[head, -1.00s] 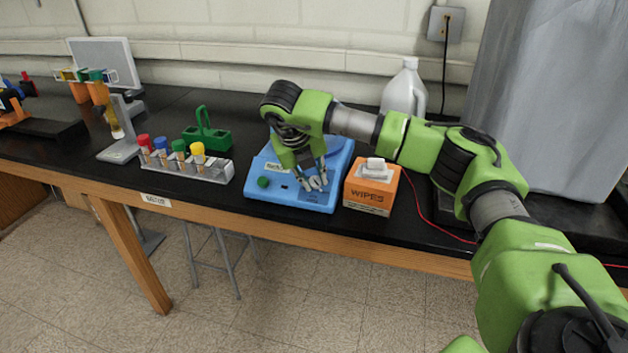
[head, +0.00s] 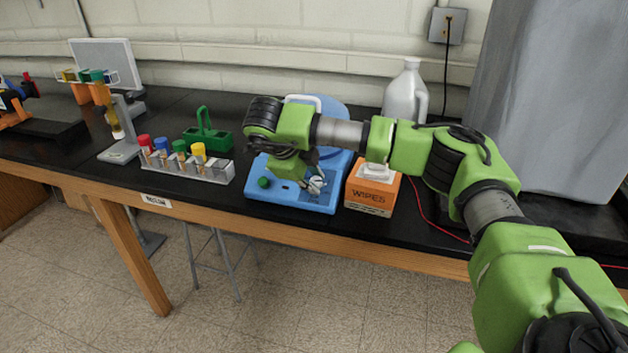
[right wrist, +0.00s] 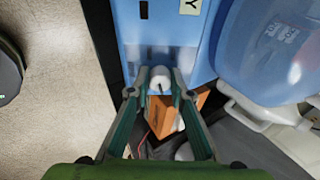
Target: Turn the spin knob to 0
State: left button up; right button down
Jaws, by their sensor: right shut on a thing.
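The spin knob is a small pale knob with a dark mark (right wrist: 160,78) on the front panel of the blue machine (head: 290,203). My right gripper (head: 317,185) reaches down onto the right side of that panel. In the right wrist view, my right gripper (right wrist: 160,92) has its two fingers on either side of the knob, shut on it. In the head view the gripper mostly hides the knob. A round green button (head: 264,183) sits on the panel's left. My left gripper is in neither view.
An orange wipes box (head: 371,196) stands close to the machine's right. A rack of capped tubes (head: 190,168) and a green carrier (head: 207,137) are to the left. The bench's front edge is close.

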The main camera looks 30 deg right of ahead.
jog(key=shift+a+n, duration=0.1)
jog(key=shift+n, duration=1.6)
jog(key=c, duration=1.8)
grip_release()
jog(key=v, duration=1.2)
jog(key=shift+s+a+f, duration=0.15)
jog(key=shift+s, duration=0.05)
jog(key=shift+f, duration=0.1)
